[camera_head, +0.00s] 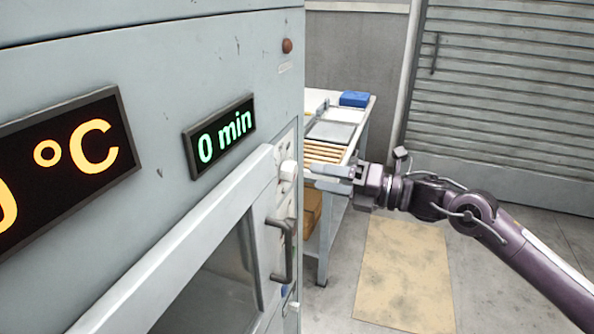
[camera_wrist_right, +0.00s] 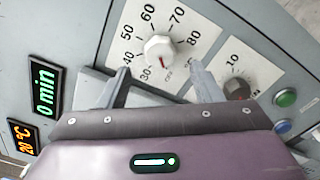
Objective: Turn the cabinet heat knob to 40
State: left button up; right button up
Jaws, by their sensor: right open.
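The white heat knob (camera_wrist_right: 160,50) sits on a dial plate (camera_wrist_right: 190,22) marked 30 to 80 and OFF in the right wrist view. A small red mark shows on the knob's lower edge, on the side towards OFF. In the head view the knob (camera_head: 288,171) shows at the cabinet's right edge. My right gripper (camera_head: 312,173) faces it from the right. In the wrist view the open fingers (camera_wrist_right: 158,70) stand to either side below the knob, apart from it and empty. The temperature display (camera_wrist_right: 22,136) reads 20 °C. My left gripper is out of view.
A second, dark knob (camera_wrist_right: 237,89) and green (camera_wrist_right: 286,98) and blue (camera_wrist_right: 283,126) buttons are beside the dial. The cabinet door handle (camera_head: 283,248) projects below the heat knob. The timer display (camera_head: 220,136) reads 0 min. A worktable (camera_head: 366,112) stands behind my right gripper.

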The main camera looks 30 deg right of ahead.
aim_at(295, 172)
jog(key=x, duration=0.3)
jog(key=shift+w+a+r+p, duration=0.15)
jog(key=shift+r+p, duration=0.05)
jog(key=shift+p, duration=0.2)
jog(key=shift+p+x, duration=0.3)
jog(key=shift+x, duration=0.65)
jog(key=shift+w+a+f, duration=0.2)
jog(key=shift+w+a, duration=0.1)
jog(key=c, duration=1)
